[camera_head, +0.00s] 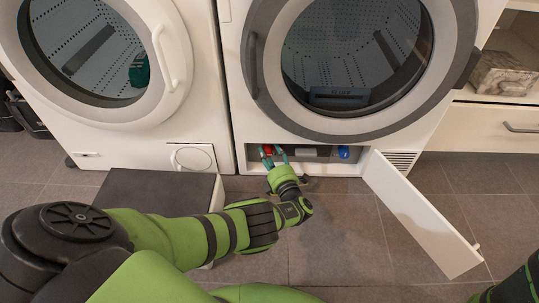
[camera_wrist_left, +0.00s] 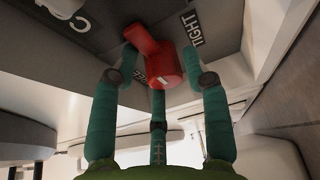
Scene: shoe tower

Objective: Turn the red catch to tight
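The red catch (camera_wrist_left: 163,66) sits on a grey panel in the left wrist view, its short arm pointing up and left. The printed word TIGHT (camera_wrist_left: 192,28) is to its upper right, clear of the arm's direction. My left gripper (camera_wrist_left: 160,58) has its teal fingers on both sides of the catch, leaning inward; whether they press on it is unclear. In the head view, my left gripper (camera_head: 273,154) reaches into the low opening under the right machine, and a bit of the red catch (camera_head: 266,150) shows beside the fingers. My right gripper is not in view.
The white flap (camera_head: 420,215) stands open right of the opening. A blue item (camera_head: 343,152) is inside the opening. A dark-topped box (camera_head: 160,195) stands on the floor at left, close to my left arm. Tiled floor (camera_head: 335,235) is clear in front.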

